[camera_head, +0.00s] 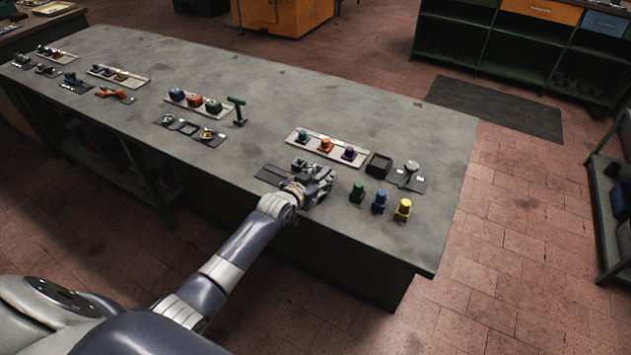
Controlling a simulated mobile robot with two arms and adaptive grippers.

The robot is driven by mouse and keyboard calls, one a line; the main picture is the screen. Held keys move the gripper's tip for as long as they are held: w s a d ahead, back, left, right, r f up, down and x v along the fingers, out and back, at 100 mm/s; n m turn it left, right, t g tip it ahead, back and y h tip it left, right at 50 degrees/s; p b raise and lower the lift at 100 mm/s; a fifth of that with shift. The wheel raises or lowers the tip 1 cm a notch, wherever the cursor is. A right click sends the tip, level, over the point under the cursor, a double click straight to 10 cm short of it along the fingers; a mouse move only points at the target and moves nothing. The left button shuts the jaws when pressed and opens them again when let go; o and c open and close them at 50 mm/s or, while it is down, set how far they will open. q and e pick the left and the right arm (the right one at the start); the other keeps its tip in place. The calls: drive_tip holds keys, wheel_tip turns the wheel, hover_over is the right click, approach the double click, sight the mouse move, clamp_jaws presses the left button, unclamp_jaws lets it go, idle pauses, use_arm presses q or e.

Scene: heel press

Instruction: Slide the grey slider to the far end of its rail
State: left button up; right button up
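My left gripper (318,180) is low over the front part of the grey workbench (330,95). A flat dark plate (271,174) sticks out to the left of the gripper and may be part of the rail. I cannot make out the grey slider; the gripper covers the area right of this plate. A grey round-topped piece (411,168) stands on another dark plate to the right, apart from the gripper. The gripper's fingers are too small and cluttered to tell open from shut. My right gripper is not in view.
A green T-handle (238,110) stands to the left. The bench's right end is clear.

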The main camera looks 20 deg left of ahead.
use_arm(q)
drive_tip(key=d+v, duration=0.1)
drive_tip(key=v, duration=1)
drive_tip(key=shift+s+a, duration=0.35)
drive_tip(key=shift+s, duration=0.1)
